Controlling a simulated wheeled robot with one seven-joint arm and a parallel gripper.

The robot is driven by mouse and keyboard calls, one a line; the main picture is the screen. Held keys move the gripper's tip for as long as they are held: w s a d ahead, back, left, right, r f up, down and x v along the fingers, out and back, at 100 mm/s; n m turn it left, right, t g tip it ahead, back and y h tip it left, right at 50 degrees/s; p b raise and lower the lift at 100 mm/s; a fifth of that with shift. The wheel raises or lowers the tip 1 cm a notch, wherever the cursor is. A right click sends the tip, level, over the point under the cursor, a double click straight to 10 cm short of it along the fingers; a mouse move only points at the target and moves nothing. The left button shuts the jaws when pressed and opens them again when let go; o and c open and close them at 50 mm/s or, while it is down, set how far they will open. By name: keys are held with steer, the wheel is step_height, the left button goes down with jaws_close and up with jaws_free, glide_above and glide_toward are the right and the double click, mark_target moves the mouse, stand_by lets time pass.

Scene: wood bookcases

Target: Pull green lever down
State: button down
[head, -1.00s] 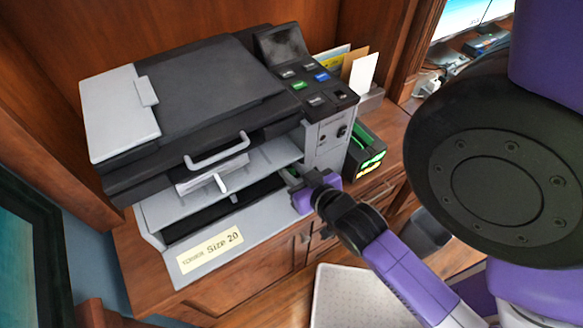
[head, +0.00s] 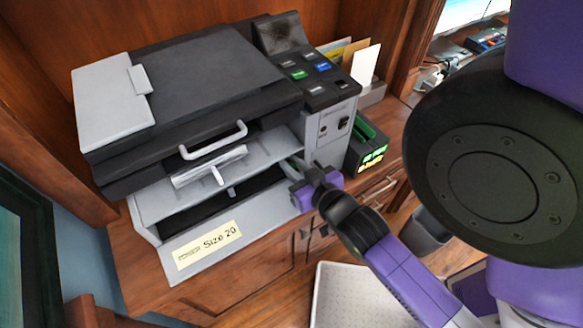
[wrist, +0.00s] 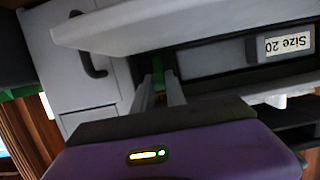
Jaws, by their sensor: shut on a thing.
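The grey and black printer (head: 210,75) stands on a wooden cabinet, with an open paper slot at its front. The green lever (wrist: 157,70) shows in the wrist view as a small green piece inside the slot, at its left end there. My gripper (head: 296,163) reaches into the right end of the slot in the head view. In the wrist view my gripper (wrist: 160,82) has its two grey fingers on either side of the lever, shut on it. The lever's lower part is hidden by the fingers, and the lever cannot be made out in the head view.
A grey tray (head: 235,160) juts out above the slot, close over my gripper. A label reading "Size 20" (head: 210,245) is on the lower front panel. A black box with green parts (head: 368,145) stands right of the printer. Drawer handles (head: 380,188) are below.

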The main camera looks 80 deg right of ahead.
steer(key=shift+s+a+f+t+h+b, duration=0.2)
steer(key=shift+f+t+h+b, duration=0.55)
steer(key=shift+b, duration=1.55)
steer(key=shift+s+a+t+h+b, duration=0.1)
steer(key=shift+t+h+b, duration=0.3)
steer(key=shift+b, duration=0.65)
steer(key=shift+r, duration=0.2)
steer(key=c, duration=1.6)
jaws_free()
steer(key=shift+c, duration=0.2)
steer(key=b+v, duration=0.1)
steer(key=v, duration=0.5)
steer(key=shift+s+a, duration=0.15)
steer(key=shift+a, duration=0.1)
steer(key=shift+s+a, duration=0.4)
steer(key=shift+a, duration=0.1)
